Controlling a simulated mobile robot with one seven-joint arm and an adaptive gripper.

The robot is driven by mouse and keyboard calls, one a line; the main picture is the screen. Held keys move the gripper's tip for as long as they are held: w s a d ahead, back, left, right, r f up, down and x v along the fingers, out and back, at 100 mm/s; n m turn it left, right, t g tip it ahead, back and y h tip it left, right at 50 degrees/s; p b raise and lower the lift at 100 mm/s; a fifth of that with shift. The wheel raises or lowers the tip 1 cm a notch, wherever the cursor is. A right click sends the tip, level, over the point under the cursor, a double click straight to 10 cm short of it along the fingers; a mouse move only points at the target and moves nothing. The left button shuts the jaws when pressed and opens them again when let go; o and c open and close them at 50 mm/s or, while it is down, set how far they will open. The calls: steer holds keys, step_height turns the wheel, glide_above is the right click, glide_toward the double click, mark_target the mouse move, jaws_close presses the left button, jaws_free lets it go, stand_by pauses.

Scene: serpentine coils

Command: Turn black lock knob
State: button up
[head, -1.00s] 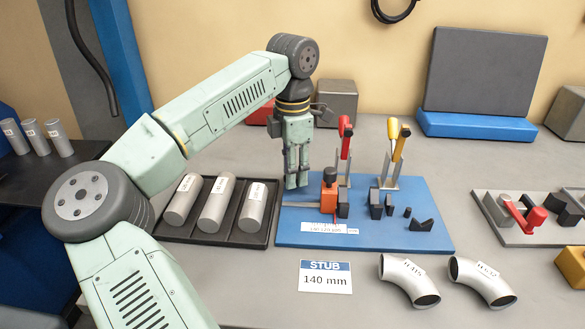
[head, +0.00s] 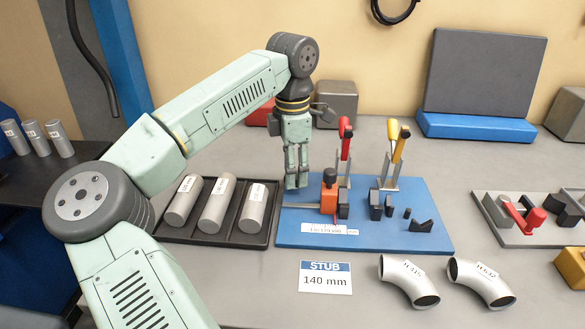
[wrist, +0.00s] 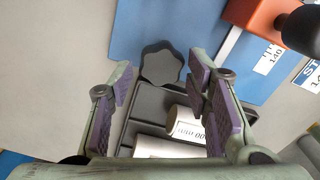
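A dark, lobed, star-shaped knob (wrist: 162,63) shows in the wrist view at the left edge of the blue fixture board (wrist: 205,25). It lies ahead of my gripper (wrist: 160,85), roughly between the two fingers. The fingers, with purple pads, are apart and hold nothing. In the head view my gripper (head: 296,182) points down over the left part of the blue board (head: 290,235), and the knob is mostly hidden behind the fingertips. I cannot tell whether a finger touches the knob.
An orange block (head: 328,200) with a black-topped post stands just right of my gripper. Red (head: 345,140) and yellow (head: 399,145) toggle clamps rise behind it. A black tray (head: 240,233) with grey cylinders lies left. Two pipe elbows (head: 410,280) lie in front.

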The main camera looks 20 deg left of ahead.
steer(key=shift+o, duration=0.7)
steer(key=shift+f, duration=0.1)
step_height(320, 180, up, 12)
stand_by(0.4)
